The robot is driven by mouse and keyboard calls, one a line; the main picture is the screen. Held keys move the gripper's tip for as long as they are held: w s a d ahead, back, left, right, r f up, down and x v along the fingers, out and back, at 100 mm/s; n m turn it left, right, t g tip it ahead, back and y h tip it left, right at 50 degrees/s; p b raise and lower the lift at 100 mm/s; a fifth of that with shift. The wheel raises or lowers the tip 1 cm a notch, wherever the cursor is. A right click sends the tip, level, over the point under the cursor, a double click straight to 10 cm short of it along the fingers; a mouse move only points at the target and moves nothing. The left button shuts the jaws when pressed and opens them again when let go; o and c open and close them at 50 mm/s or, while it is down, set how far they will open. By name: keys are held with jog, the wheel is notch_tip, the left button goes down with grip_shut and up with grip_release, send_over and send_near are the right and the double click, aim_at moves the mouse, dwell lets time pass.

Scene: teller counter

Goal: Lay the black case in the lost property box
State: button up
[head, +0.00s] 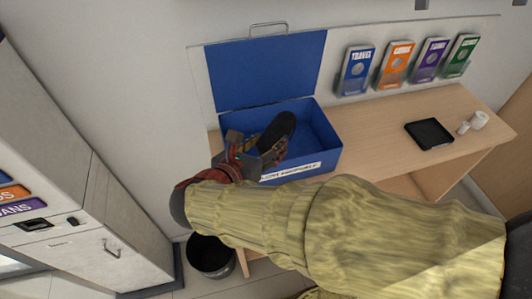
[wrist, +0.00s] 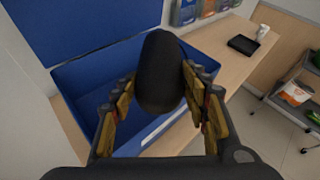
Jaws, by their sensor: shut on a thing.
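The black case (wrist: 160,75) is an elongated, rounded black object held between the two fingers of my gripper (wrist: 160,95) in the wrist view. In the head view the case (head: 277,131) shows over the open blue lost property box (head: 325,150), with my gripper (head: 255,148) at its lower left end. The box also shows beneath the case in the wrist view (wrist: 85,80). Its lid (head: 265,70) stands open against the wall. The white label on the box front is partly covered by my arm. I cannot tell exactly how high the case is above the box floor.
The box stands at the left end of a wooden counter (head: 390,136). A black tray (head: 429,133) and small white items (head: 478,120) lie farther right. Leaflet holders (head: 394,65) hang on the wall behind. A dark bin (head: 210,256) stands on the floor below.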

jog(key=w+f, duration=0.2)
jog(key=f, duration=0.1)
jog(key=shift+w+a+f+b, duration=0.2)
jog(key=shift+w+b, duration=0.2)
jog(key=shift+w+f+b, duration=0.1)
jog(key=shift+f+b, duration=0.5)
jog(key=shift+f, duration=1)
jog(key=shift+f, duration=0.1)
jog(key=o, duration=0.9)
